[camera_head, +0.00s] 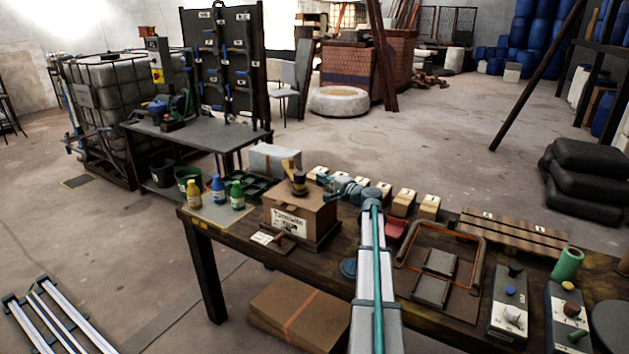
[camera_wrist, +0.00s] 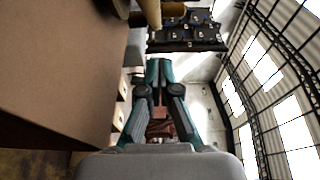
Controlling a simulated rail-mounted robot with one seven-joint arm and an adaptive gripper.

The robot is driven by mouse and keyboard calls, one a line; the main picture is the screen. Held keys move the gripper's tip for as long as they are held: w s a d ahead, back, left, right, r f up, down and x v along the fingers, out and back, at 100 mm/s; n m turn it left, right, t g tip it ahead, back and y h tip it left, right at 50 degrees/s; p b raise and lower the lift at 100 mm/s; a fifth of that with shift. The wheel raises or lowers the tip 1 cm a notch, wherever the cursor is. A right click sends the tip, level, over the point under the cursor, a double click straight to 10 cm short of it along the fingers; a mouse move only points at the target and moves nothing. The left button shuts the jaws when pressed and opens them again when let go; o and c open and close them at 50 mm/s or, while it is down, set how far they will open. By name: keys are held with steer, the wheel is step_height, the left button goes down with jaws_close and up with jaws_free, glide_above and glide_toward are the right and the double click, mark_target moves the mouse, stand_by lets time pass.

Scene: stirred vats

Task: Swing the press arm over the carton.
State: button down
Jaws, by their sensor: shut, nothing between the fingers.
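A brown carton (camera_head: 300,213) with a printed label stands on the workbench. A brass-yellow piece with a dark round part, which looks like the press arm (camera_head: 291,170), shows at the carton's top; whether it touches the carton is unclear. My gripper (camera_head: 333,195) is at the right side of the carton, near its upper edge. In the wrist view the carton (camera_wrist: 55,70) fills the left side, and a tan cylinder, likely part of the press arm (camera_wrist: 151,12), is at the top, ahead of the fingers. My gripper (camera_wrist: 159,68) is shut and empty there, apart from the carton.
Small wooden blocks (camera_head: 404,202) stand in a row behind my arm. Yellow, blue and green bottles (camera_head: 237,195) stand left of the carton. A wire frame (camera_head: 440,255), control boxes (camera_head: 508,300) and a slatted pallet (camera_head: 512,235) fill the right side.

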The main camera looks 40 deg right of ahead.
steer(key=s, duration=0.7)
steer(key=shift+s+a+b, duration=0.2)
steer(key=shift+a+b, duration=0.15)
steer(key=shift+r, duration=0.15)
